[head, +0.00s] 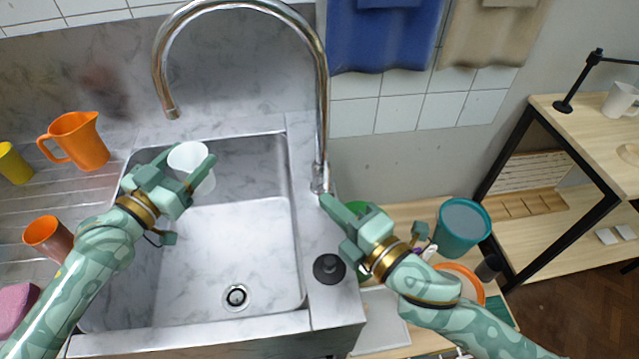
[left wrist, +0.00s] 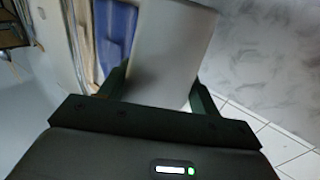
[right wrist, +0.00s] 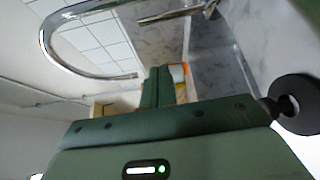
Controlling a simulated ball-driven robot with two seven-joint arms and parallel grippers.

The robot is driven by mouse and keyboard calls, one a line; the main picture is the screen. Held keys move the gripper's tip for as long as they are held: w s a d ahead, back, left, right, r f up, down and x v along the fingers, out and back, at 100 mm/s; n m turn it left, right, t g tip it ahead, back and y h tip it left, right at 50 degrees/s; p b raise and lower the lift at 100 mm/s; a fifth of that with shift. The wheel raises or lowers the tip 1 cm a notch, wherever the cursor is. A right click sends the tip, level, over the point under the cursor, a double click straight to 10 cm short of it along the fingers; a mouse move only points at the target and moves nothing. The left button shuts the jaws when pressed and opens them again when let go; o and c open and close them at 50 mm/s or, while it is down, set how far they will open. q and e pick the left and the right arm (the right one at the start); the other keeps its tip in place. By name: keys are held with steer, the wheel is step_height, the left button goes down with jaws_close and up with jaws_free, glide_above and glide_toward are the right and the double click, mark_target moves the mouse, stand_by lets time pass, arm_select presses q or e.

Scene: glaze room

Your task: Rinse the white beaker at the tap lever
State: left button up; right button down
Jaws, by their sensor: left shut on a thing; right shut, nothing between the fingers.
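The white beaker (head: 190,160) is in my left gripper (head: 188,168), over the back left of the sink basin, a little below the tap spout (head: 172,112). In the left wrist view the beaker (left wrist: 170,50) fills the space between the fingers (left wrist: 158,92). No water stream shows. The tap lever (head: 321,186) is at the foot of the chrome tap, partly hard to make out. My right gripper (head: 328,201) is shut and empty, its tips close to the lever; I cannot tell whether they touch. In the right wrist view its fingers (right wrist: 156,88) are together.
An orange jug (head: 76,140), a yellow cup (head: 13,163) and an orange cup (head: 48,238) stand left on the drainer. A black knob (head: 328,268) sits right of the basin. The basin (head: 230,245) is clear.

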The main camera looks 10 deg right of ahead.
arm_select(q)
steer(key=shift+a, duration=0.1)
arm_select(e)
steer(key=shift+v, duration=1.55)
arm_select(q)
steer(key=shift+d+r+p, duration=0.1)
steer(key=shift+d+p, duration=0.35)
steer(key=shift+s+d+p, duration=0.15)
steer(key=shift+d+p, duration=0.25)
steer(key=shift+d, duration=0.2)
steer(key=shift+s+d+p, duration=0.15)
steer(key=shift+d+p, duration=0.25)
steer(key=shift+d, duration=0.15)
steer(key=shift+s+d+p, duration=0.25)
steer(key=shift+d+p, duration=0.35)
steer(key=shift+d, duration=0.6)
steer(key=shift+s+d+p, duration=0.2)
steer(key=shift+d+p, duration=0.35)
steer(key=shift+d, duration=0.6)
arm_select(e)
steer(key=shift+s+r, duration=0.15)
steer(key=shift+r, duration=2.7)
